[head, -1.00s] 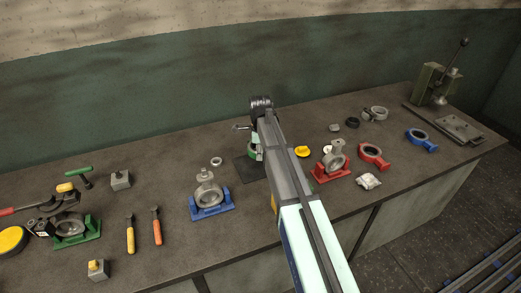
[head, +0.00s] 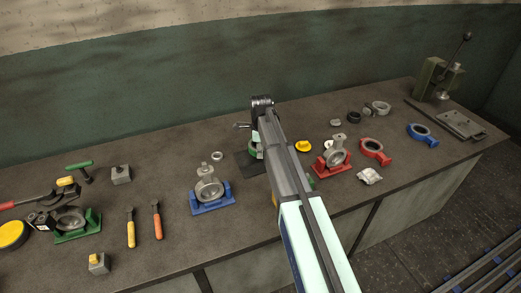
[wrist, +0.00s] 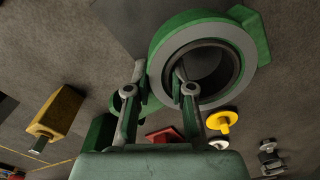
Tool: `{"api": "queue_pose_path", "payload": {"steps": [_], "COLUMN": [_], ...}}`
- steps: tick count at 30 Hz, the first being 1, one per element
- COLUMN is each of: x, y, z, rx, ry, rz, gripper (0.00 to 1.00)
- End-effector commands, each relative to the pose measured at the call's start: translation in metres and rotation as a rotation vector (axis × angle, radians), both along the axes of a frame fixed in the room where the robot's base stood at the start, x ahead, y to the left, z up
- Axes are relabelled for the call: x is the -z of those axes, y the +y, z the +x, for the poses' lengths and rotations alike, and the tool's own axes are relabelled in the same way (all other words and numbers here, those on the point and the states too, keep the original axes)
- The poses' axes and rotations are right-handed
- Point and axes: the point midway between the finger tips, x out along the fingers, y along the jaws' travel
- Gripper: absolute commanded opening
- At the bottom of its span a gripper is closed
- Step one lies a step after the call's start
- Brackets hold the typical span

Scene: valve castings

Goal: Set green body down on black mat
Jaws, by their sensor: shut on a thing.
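The green body (wrist: 257,48) is a green ring with a grey face and a dark bore, with a green lug on its rim. In the wrist view my gripper (wrist: 160,82) is shut on its ring wall, one finger reaching into the bore. In the head view the green body (head: 255,151) shows only partly beside the end of my arm, over or on the black mat (head: 247,172). The mat (wrist: 125,15) also shows at the top of the wrist view, partly hidden by the body. I cannot tell whether body and mat touch.
A blue stand (head: 212,205) with a grey casting is left of the mat. A yellow knob (head: 303,147), a red stand (head: 331,168) with a casting and a red body (head: 375,151) are to the right. Bench space between the blue stand and the mat is clear.

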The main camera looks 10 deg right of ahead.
Motion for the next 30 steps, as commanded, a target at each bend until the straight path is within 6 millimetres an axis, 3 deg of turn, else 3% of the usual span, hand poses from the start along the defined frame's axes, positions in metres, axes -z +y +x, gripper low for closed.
{"api": "queue_pose_path", "payload": {"steps": [15, 30], "x": [0.04, 0.046], "y": [0.0, 0.0], "z": [0.001, 0.001], "rx": [0.0, 0.0], "ry": [-0.003, -0.003], "rz": [-0.001, 0.0], "gripper": [0.0, 0.0]}}
